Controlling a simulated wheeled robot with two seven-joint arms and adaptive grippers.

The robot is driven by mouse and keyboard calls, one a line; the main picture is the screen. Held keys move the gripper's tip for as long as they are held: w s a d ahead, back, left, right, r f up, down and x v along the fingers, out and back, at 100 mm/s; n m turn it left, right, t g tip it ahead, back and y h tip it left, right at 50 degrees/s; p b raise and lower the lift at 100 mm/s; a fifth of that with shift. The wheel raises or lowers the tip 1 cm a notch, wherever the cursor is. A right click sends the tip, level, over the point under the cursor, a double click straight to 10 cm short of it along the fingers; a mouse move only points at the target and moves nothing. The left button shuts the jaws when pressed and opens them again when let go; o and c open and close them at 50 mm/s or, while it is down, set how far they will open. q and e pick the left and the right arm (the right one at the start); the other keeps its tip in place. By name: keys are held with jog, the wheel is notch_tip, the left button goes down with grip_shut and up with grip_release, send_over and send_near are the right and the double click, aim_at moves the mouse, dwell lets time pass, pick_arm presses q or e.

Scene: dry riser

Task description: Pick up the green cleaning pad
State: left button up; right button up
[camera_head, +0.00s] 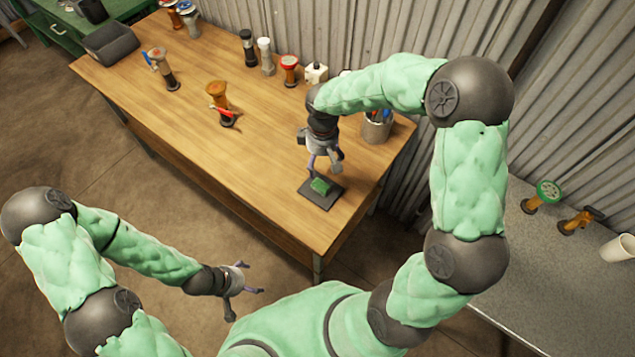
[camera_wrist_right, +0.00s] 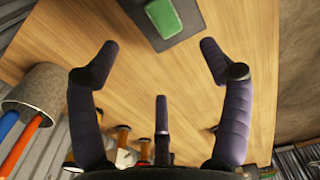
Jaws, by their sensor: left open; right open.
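The green cleaning pad (camera_head: 320,186) lies on a dark flat mat (camera_head: 318,198) near the right front corner of the wooden table. In the right wrist view the pad (camera_wrist_right: 163,17) is at the top, on the dark mat (camera_wrist_right: 192,21), ahead of the fingertips. My right gripper (camera_head: 324,166) is open and empty above the table, just behind the pad; its spread fingers (camera_wrist_right: 160,75) show in the wrist view with bare wood between them. My left gripper (camera_head: 246,292) is open and empty in front of the table, over the floor.
A holder with tools (camera_head: 377,128) stands at the table's right end, close to my right arm. Valves stand along the table's back and left, including an orange one with a red handle (camera_head: 218,100). A dark bin (camera_head: 111,43) is far left.

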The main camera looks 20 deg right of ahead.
jog(key=b, duration=0.1)
send_over(323, 183)
jog(key=f, duration=0.5)
jog(key=shift+w+a+f, duration=0.1)
jog(key=shift+w+f, duration=0.1)
jog(key=shift+w, duration=0.15)
jog(key=shift+s+f+b, duration=0.15)
jog(key=shift+f+b, duration=0.45)
jog(key=shift+f, duration=0.7)
jog(key=shift+s+f+b, duration=0.15)
jog(key=shift+f+b, duration=0.4)
jog(key=shift+f, duration=0.75)
jog(key=c, duration=1)
